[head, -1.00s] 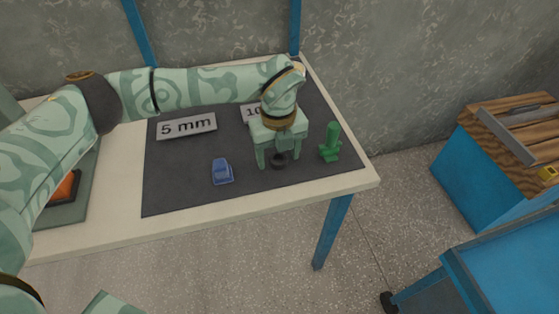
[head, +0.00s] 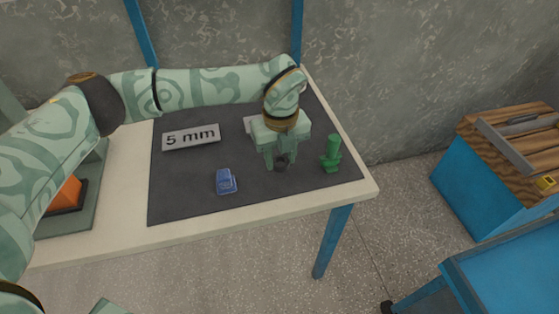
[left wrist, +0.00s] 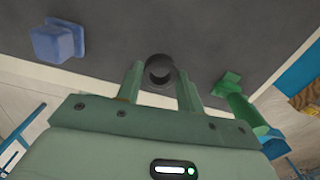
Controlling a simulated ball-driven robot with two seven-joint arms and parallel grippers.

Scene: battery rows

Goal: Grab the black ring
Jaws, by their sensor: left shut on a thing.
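The black ring (head: 281,164) is on the dark mat between the fingers of my left gripper (head: 280,161), partly hidden by them in the head view. My left gripper points down and is shut on the ring. In the left wrist view the round black ring (left wrist: 159,68) shows between the tips of the two fingers (left wrist: 160,80). Whether the ring touches the mat or is slightly above it I cannot tell. My right gripper is not in view.
A blue block (head: 226,181) stands left of the gripper, and a green upright piece (head: 332,154) stands close on its right. A "5 mm" sign (head: 191,137) lies behind on the dark mat (head: 185,200). The mat's front is clear.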

